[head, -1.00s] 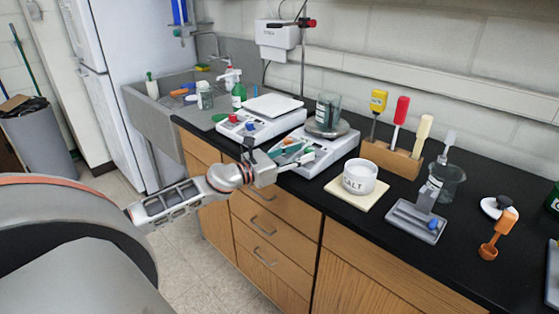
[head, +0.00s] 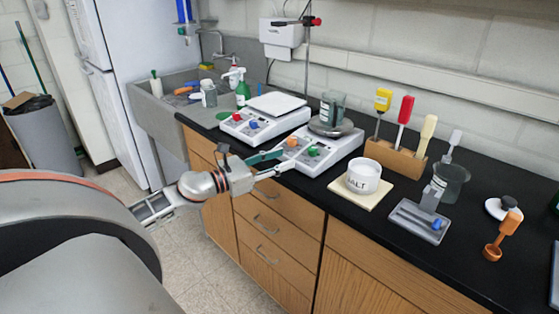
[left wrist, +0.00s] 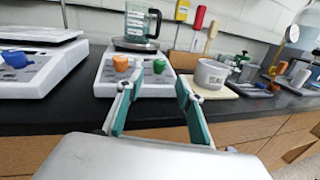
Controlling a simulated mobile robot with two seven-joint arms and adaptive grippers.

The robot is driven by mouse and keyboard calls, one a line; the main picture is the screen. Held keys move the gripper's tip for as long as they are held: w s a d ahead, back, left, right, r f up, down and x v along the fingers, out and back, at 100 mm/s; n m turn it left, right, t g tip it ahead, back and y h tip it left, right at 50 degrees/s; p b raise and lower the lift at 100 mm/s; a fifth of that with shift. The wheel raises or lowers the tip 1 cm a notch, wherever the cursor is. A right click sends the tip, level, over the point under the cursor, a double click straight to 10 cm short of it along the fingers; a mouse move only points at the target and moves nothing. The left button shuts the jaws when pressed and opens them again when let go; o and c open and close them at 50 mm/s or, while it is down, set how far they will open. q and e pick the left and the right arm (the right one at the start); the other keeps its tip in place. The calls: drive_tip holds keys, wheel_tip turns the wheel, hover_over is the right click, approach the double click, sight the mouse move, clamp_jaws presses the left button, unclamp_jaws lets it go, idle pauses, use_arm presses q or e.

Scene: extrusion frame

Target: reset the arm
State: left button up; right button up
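My left gripper (head: 284,161) is at the front edge of the black counter, in front of the right-hand balance (head: 322,155). The left wrist view shows its two teal-padded fingers (left wrist: 157,88) spread apart with nothing between them. Beyond them stand the same balance with an orange and a green knob (left wrist: 103,80) and, to the right, the white salt tub (left wrist: 211,74). The fingers look apart from these things. My right gripper is in neither current view.
The left-hand balance (head: 262,123) stands near the sink (head: 170,112). The salt tub (head: 364,174) sits on a pale board (head: 361,194). A wooden rack (head: 396,160) holds colored-handled tools; a grey tray (head: 418,224) and an orange scoop (head: 500,240) lie farther right. Open floor lies before the drawers.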

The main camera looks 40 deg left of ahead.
idle(0.3)
use_arm(q)
drive_tip(key=s+d+f+n+g+y, duration=0.35)
drive_tip(key=s+f+n, duration=0.4)
drive_tip(key=n, duration=0.35)
drive_tip(key=s+d+f+n+g+y, duration=0.35)
drive_tip(key=s+f+n, duration=0.25)
drive_tip(key=s+n, duration=0.4)
drive_tip(key=s+d+f+n+g+y, duration=0.35)
drive_tip(key=s+f+n, duration=0.4)
drive_tip(key=n, duration=0.45)
drive_tip(key=w+d+f+n+t+h, duration=0.2)
drive_tip(key=d+f+t+h, duration=0.2)
drive_tip(key=d+f, duration=0.9)
drive_tip(key=d+h, duration=0.3)
drive_tip(key=shift+n+h, duration=0.35)
drive_tip(key=shift+n, duration=0.05)
